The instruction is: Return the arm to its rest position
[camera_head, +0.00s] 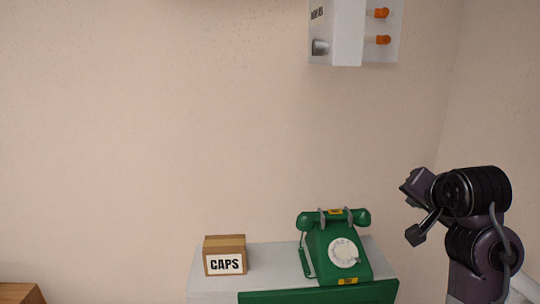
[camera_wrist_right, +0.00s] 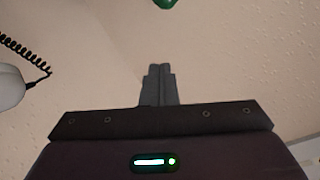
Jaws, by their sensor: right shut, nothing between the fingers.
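My right gripper (camera_head: 410,212) is raised at the right of the head view, to the right of the green phone and apart from it. In the right wrist view its two fingers (camera_wrist_right: 159,84) are together with nothing between them. The green dial phone (camera_head: 337,245) stands on a white-topped cabinet (camera_head: 215,288), its handset (camera_head: 335,216) lying across the cradle. My left gripper is in neither view.
A cardboard box marked CAPS (camera_head: 225,256) stands left of the phone. A grey wall box (camera_head: 340,35) with orange knobs hangs above. A pale rounded object (camera_wrist_right: 10,88) with a black coiled cord shows in the wrist view. The wall between is bare.

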